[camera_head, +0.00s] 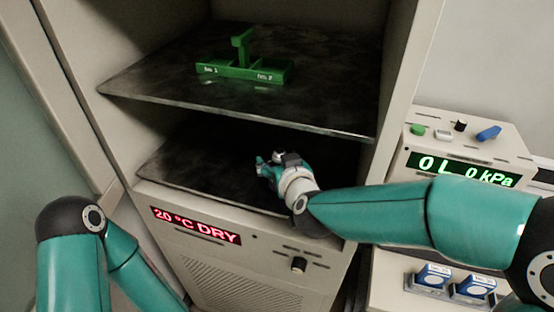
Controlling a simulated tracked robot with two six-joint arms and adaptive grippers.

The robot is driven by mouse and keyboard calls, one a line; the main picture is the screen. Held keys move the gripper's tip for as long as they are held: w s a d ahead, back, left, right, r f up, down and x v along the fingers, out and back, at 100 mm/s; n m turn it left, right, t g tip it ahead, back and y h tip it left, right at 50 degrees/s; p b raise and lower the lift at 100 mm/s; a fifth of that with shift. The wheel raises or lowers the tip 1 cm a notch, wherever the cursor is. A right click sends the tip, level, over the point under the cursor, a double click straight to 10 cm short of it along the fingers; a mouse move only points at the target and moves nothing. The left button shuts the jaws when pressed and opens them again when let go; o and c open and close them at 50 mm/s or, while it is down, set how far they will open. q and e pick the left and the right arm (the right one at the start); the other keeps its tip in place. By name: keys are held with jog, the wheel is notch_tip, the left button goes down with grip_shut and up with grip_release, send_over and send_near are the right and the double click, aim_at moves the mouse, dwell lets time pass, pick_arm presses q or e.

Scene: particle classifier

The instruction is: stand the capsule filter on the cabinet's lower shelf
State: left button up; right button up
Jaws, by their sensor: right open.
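The cabinet (120,45) stands open in the middle of the view. Its lower shelf (185,165) is a dark, worn plate with my right gripper (263,164) low over it, near its front middle. The right gripper is open and points inward; whether it touches the shelf is unclear. I cannot make out the capsule filter; the gripper and wrist hide part of the shelf. My left arm bends at the lower left, and its gripper is out of the picture.
A green holder (243,72) stands on the upper shelf (150,80), whose edge is close above my right gripper. At right is a unit with a green "0 L 0 kPa" display (465,168). Blue-and-white items (432,276) sit below my right forearm. The lower shelf's left is clear.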

jog(key=v, duration=1.2)
